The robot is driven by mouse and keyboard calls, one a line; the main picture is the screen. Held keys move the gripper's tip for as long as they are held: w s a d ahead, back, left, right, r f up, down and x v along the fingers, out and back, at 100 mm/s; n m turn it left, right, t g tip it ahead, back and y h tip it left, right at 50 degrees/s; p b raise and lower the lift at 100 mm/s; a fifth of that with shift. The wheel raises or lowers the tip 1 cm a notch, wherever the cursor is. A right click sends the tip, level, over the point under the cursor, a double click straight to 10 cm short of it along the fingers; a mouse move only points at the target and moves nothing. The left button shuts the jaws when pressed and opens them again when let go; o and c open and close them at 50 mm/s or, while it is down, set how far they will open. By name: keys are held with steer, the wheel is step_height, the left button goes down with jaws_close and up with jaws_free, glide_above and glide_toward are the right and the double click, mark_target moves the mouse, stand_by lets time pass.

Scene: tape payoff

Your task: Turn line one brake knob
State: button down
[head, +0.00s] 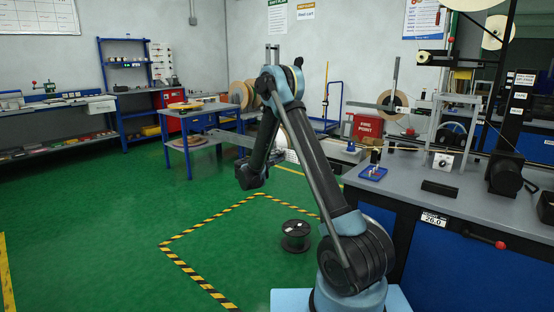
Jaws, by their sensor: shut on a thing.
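A round black knob (443,161) sits on the front of a small white plate on the right-hand bench, below a pale frame. It may be the brake knob, but its label is too small to read. My arm rises in the middle of the view and bends down to a dark wrist on the left of its upper link. I cannot make out my gripper's fingers or what lies between them. The arm's own upper link covers the space just right of the wrist. The visible wrist is well left of the black knob.
The grey bench (405,185) on the right carries a blue tray (372,174), a black block (439,189) and a dark motor-like unit (505,174). A red-tipped lever (500,245) juts from its front. A black spool (295,236) stands on the green floor inside striped tape.

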steer(key=shift+a+f, duration=0.1)
steer(key=shift+a, duration=0.05)
steer(key=c, duration=1.4)
jaws_free()
steer(key=shift+o, duration=0.2)
steer(key=v, duration=1.2)
steer(key=shift+s+f, duration=0.1)
